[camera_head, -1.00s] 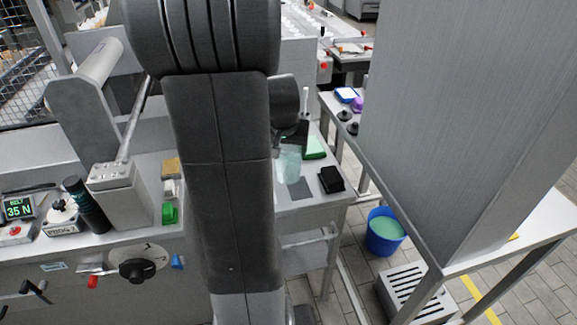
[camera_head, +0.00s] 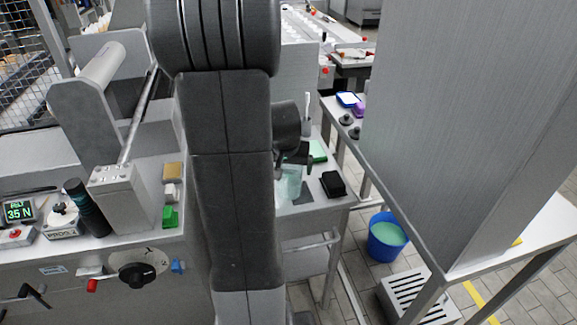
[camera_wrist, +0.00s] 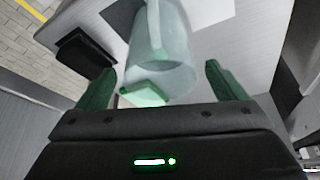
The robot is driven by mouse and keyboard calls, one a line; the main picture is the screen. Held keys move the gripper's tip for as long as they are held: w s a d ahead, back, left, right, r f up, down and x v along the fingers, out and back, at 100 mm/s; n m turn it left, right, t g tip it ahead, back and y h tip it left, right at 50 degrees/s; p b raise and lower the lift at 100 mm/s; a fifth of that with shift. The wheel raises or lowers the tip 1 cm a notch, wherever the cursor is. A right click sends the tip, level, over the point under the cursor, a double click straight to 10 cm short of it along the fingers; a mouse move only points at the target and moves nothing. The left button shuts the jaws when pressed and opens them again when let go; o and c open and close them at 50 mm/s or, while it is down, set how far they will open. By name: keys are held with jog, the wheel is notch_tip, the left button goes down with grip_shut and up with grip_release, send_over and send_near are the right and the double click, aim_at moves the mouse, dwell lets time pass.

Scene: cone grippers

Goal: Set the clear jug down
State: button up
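The clear jug (camera_head: 290,183), pale and greenish, stands on the small grey side table (camera_head: 318,220) and is partly hidden by my arm in the head view. In the wrist view the jug (camera_wrist: 168,62) shows with its handle, between and beyond my fingertips. My gripper (camera_head: 296,162) is above the jug. In the wrist view its green fingers (camera_wrist: 160,80) are spread apart, with a small gap on each side of the jug. A dark flat pad (camera_head: 303,195) lies beside the jug.
A blue bucket (camera_head: 386,236) of green liquid stands on the floor. A large grey cabinet (camera_head: 470,130) rises at the right.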

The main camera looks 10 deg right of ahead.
jog(key=shift+r, duration=0.1)
jog(key=p+v, duration=0.1)
jog(key=v, duration=1.1)
